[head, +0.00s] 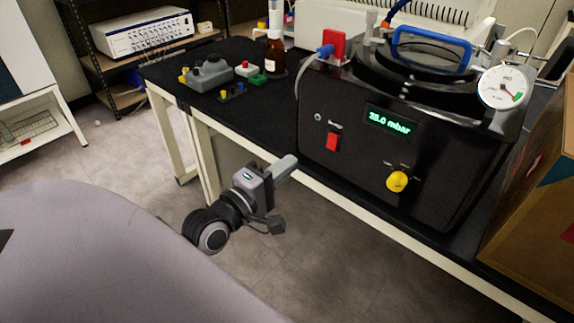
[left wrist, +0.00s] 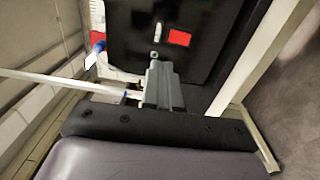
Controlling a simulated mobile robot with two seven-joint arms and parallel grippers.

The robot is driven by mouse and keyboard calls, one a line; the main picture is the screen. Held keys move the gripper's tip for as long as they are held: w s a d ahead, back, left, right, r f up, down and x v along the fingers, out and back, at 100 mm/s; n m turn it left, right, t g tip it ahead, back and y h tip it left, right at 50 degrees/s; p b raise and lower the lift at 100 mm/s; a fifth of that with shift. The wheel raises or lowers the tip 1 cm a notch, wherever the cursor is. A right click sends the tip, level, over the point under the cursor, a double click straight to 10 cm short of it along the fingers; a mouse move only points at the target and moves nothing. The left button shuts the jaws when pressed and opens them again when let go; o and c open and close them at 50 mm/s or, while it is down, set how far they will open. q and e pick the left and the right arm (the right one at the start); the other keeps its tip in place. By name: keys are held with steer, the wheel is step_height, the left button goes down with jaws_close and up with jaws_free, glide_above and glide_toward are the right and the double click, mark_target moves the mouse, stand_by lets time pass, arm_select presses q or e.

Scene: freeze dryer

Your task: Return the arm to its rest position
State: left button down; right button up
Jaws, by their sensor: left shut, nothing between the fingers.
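My left gripper (head: 284,168) is in front of the bench edge in the head view, just left of the freeze dryer's lower front corner. Its fingers are together and hold nothing. In the left wrist view the closed fingers (left wrist: 158,72) point toward the dryer's front panel. The black freeze dryer (head: 350,165) stands on the bench. Its display reads 38.0 mbar, with a red switch (head: 332,141) and a yellow knob (head: 397,181) on the front. My right gripper is in neither view.
The black-topped bench (head: 210,100) carries a grey control box (head: 208,75), a brown bottle (head: 274,56) and small coloured parts. A cardboard box (head: 540,200) stands at the right. A shelf (head: 110,65) with a white instrument is behind. The floor (head: 130,160) left of the bench is clear.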

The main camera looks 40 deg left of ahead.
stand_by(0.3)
arm_select(q)
steer(key=s+d+f+m+g, duration=0.4)
steer(key=s+f+m, duration=0.3)
steer(key=f+m, duration=0.2)
steer(key=s+d+f+m+g, duration=0.4)
steer(key=s+f+m, duration=0.3)
steer(key=f+m, duration=0.3)
step_height(320, 180, down, 5)
steer(key=shift+s+d+r+h, duration=0.2)
steer(key=shift+s+d+h, duration=0.1)
steer(key=shift+d, duration=0.3)
steer(key=shift+w, duration=0.1)
